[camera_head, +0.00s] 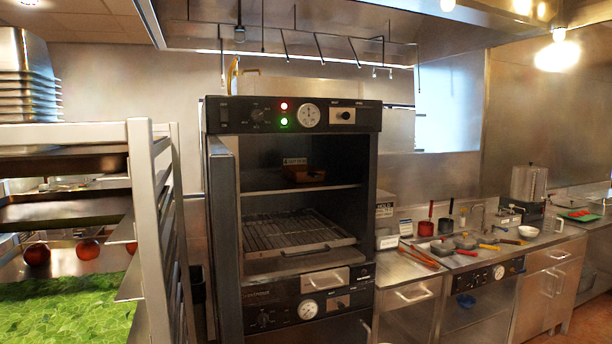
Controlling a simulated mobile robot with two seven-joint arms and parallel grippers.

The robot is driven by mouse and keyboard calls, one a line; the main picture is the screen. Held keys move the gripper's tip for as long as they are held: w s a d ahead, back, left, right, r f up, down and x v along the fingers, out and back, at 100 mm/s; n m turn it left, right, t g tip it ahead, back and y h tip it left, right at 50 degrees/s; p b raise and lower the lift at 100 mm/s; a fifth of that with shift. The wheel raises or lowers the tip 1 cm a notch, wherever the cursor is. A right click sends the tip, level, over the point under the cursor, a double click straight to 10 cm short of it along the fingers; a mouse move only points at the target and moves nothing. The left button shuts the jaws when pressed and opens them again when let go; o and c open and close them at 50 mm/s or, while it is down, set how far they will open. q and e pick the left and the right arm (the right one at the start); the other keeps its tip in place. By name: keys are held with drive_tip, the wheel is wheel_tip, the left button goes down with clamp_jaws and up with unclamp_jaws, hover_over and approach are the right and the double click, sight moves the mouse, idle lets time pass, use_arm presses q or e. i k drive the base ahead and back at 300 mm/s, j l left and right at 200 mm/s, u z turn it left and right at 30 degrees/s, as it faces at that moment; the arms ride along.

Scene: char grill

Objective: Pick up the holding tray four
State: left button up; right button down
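A dark holding cabinet (230,200) stands in the middle of the head view with its door open to the left. On its upper shelf sits a small reddish-brown tray (305,175) with a pale label standing behind it. A wire rack (290,232) lies in the lower part of the opening. I cannot tell from any readable marking which thing is holding tray four. Neither of my grippers shows in this view.
A metal rack (150,200) with shelves stands close on the left, with greens (65,308) and tomatoes (88,250). A steel counter (410,268) on the right holds red and dark pots, several utensils and a white bowl (528,231).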

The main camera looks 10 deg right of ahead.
sight(297, 170)
drive_tip(key=i+l, duration=0.15)
drive_tip(key=l, duration=0.25)
drive_tip(key=i+l+u, duration=0.15)
drive_tip(key=l, duration=0.3)
drive_tip(key=i+l, duration=0.15)
drive_tip(key=l, duration=0.25)
drive_tip(key=i+l+u, duration=0.1)
drive_tip(key=l, duration=0.35)
drive_tip(key=i+l, duration=0.15)
drive_tip(key=l, duration=0.3)
drive_tip(key=u, duration=0.05)
